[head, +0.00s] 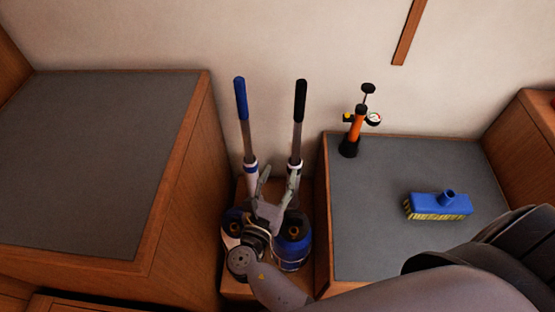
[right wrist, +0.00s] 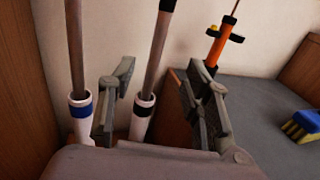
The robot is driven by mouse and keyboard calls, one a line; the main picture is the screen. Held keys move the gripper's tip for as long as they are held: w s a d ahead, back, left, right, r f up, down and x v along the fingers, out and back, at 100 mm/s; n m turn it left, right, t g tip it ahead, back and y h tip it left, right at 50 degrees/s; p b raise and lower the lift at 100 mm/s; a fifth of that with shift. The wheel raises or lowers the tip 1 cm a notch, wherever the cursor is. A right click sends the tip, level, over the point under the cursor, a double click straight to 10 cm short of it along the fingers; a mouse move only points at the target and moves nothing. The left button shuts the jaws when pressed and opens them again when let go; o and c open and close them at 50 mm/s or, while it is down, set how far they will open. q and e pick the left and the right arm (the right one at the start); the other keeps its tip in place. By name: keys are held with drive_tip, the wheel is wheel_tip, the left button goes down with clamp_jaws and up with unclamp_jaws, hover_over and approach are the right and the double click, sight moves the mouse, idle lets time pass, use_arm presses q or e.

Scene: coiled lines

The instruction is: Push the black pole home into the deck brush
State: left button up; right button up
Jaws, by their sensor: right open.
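The black pole (head: 298,125) stands nearly upright, with a black grip on top, a grey shaft and a white collar low down. The deck brush (head: 439,206) is a blue block with yellow bristles and a round socket on top, lying on the right bench; its edge shows in the right wrist view (right wrist: 302,125). My right gripper (head: 278,183) is open and empty, low in front of the poles. In the right wrist view the black pole (right wrist: 155,70) appears between its spread fingers (right wrist: 160,80); I cannot tell how close it is. My left gripper is not in view.
A blue-gripped pole (head: 241,105) stands just left of the black one. Blue containers (head: 293,250) sit below, partly hidden by my arm. An orange pump (head: 356,125) stands on the right bench (head: 365,215). The left bench (head: 90,150) is bare.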

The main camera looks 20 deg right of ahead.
approach(296, 132)
drive_tip(key=p+x, duration=0.1)
drive_tip(key=x, duration=0.9)
drive_tip(key=shift+f, duration=0.1)
drive_tip(key=shift+w+d, duration=0.4)
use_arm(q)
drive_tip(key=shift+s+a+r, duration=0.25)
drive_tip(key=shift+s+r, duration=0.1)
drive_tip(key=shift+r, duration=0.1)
use_arm(e)
drive_tip(key=shift+w+d, duration=0.1)
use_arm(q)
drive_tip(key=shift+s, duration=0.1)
use_arm(e)
clamp_jaws()
